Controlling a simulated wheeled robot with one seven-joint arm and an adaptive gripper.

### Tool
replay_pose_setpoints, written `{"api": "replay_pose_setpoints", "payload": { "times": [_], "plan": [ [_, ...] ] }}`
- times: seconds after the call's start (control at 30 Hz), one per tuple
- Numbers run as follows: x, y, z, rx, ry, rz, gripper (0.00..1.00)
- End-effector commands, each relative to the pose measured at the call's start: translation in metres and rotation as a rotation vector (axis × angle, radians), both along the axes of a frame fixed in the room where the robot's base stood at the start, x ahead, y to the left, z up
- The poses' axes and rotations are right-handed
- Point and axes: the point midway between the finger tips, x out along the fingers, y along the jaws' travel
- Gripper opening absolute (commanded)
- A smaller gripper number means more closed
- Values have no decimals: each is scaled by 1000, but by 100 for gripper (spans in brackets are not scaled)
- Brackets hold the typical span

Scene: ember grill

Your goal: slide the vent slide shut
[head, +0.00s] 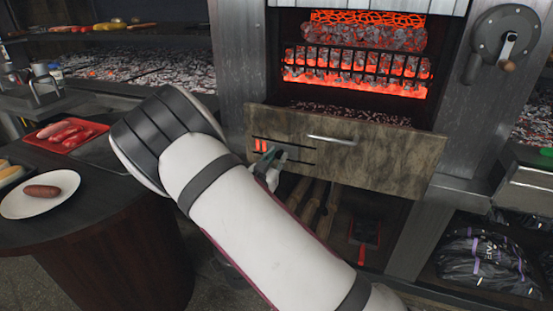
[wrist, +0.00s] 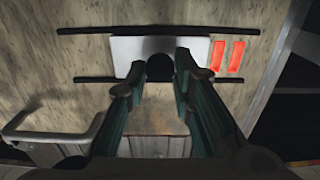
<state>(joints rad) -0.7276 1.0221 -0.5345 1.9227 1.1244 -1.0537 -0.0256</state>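The vent slide (wrist: 120,47) is a pale grey plate with a round black knob (wrist: 160,67), set between two dark rails on a wood-look drawer front (head: 390,163). Two glowing red vent slots (wrist: 227,57) show uncovered beside the plate, to its right in the wrist view; they glow at the drawer front's left end in the head view (head: 260,145). My gripper (wrist: 160,68) is open, with a finger on each side of the knob and gaps visible. In the head view my gripper (head: 268,160) is at the drawer front's left part, largely hiding the plate.
A bar handle (head: 330,139) sticks out from the drawer front near the slide. Glowing coals (head: 355,65) burn behind bars above. A crank wheel (head: 505,35) is at the upper right. A dark counter at left holds a plate (head: 55,205) and a red tray (head: 88,147).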

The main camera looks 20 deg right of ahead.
Motion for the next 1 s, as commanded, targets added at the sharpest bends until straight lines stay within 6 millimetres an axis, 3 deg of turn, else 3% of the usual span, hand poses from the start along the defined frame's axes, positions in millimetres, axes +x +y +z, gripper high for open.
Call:
{"api": "replay_pose_setpoints", "payload": {
  "times": [0.17, 0.47, 0.77, 0.8, 0.87, 1.0],
  "plan": [
    [3, 4, 0, 0, -1, 2, 0],
    [31, 42, -1, 1, -3, 2, 0],
    [33, 47, 1, 1, -1, 6, 0],
    [33, 47, 1, 1, -1, 7, 27],
    [33, 47, 0, 1, -1, 7, 40],
    [32, 46, 0, 0, 0, 5, 42]
  ]
}}
